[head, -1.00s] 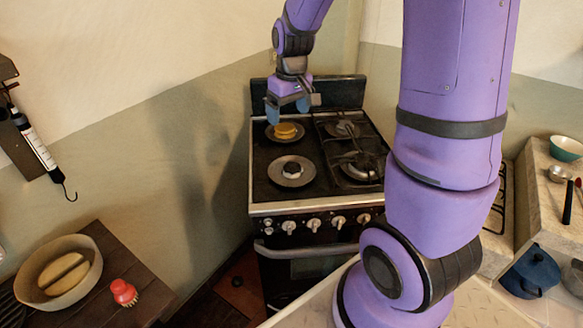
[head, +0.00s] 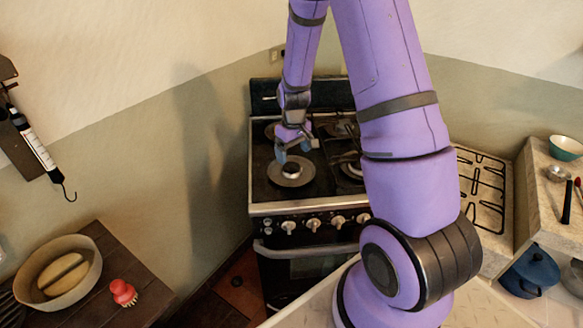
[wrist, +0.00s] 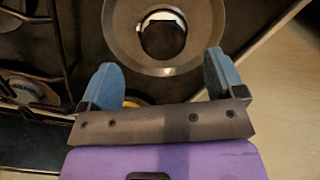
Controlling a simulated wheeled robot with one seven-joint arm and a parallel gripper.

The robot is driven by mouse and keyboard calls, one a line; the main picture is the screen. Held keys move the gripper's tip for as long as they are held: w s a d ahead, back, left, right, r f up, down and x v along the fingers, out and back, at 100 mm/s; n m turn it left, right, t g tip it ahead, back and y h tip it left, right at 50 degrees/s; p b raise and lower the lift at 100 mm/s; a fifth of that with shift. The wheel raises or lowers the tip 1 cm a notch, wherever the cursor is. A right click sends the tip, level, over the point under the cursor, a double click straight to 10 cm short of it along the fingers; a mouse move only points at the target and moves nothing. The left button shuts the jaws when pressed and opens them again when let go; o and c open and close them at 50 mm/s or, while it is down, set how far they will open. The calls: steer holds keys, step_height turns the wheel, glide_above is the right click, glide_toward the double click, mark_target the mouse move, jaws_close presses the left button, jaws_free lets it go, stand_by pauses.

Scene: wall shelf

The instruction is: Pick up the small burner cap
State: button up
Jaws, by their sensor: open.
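A small dark round burner cap (head: 291,170) sits at the middle of the round plate (head: 277,178) on the stove's front left burner. In the wrist view the cap (wrist: 162,40) is a dark disc with a bright rim, just beyond my fingertips. My gripper (head: 297,150) is open and empty, above and slightly behind the cap in the head view. Its two blue fingers (wrist: 162,75) are spread wide in the wrist view, with the cap between their lines but ahead of the tips. The gripper partly covers the burner's rear edge.
A yellow round piece (wrist: 134,101) shows partly behind my gripper's palm. Black pan grates (wrist: 45,45) stand to one side on the stove (head: 320,208). A wooden table (head: 95,312) with a bowl (head: 85,288) and red brush (head: 123,292) is at left.

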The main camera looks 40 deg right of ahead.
mark_target(292, 166)
steer(key=shift+a+f, duration=0.15)
steer(key=shift+f, duration=2.45)
steer(key=shift+c, duration=0.4)
steer(key=c, duration=0.9)
